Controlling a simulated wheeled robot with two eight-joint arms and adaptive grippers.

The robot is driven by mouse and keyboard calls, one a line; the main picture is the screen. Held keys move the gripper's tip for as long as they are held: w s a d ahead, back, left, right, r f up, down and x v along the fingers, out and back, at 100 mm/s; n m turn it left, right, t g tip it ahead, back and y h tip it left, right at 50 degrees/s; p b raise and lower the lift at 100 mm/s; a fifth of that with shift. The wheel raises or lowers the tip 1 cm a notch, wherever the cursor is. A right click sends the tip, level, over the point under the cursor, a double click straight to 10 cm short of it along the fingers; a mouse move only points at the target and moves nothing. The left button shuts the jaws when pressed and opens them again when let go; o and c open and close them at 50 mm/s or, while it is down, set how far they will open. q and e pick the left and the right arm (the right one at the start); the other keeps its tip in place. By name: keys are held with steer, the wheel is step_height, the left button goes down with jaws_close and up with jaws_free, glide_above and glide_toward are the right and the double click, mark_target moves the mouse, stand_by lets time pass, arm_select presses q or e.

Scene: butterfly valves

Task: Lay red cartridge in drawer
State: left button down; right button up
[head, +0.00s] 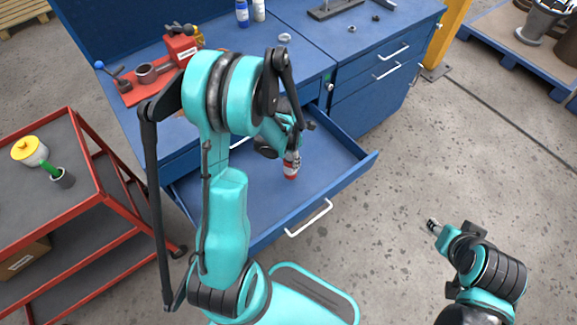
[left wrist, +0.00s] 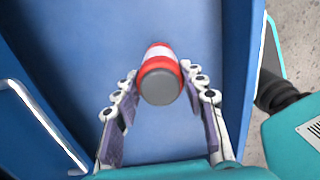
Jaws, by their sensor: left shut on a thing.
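The red cartridge (head: 290,172) has a white band, and its grey end faces the camera in the left wrist view (left wrist: 160,78). My left gripper (head: 291,152) is shut on it, with one finger on each side in the left wrist view (left wrist: 160,92). It holds the cartridge over the open blue drawer (head: 245,205). I cannot tell whether the cartridge touches the drawer floor, which also fills the left wrist view (left wrist: 70,40). My right gripper (head: 432,224) is over the floor at the right, away from the drawer; its jaws are too small to read.
The blue workbench (head: 310,60) carries a red vise-like fixture (head: 150,75) and bottles (head: 242,12). A red-framed cart (head: 85,150) stands left, with a yellow-topped item (head: 30,150) on it. The drawer interior looks otherwise empty. Grey floor is free at the right.

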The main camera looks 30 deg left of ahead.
arm_select(q)
steer(key=shift+w+a+f, duration=0.15)
steer(key=shift+a+f, duration=0.1)
steer(key=shift+a, duration=0.05)
steer(key=shift+f, duration=0.2)
steer(key=shift+f+b, duration=0.9)
steer(key=shift+f, duration=0.85)
steer(key=shift+f, duration=0.1)
steer(key=c, duration=0.9)
jaws_free()
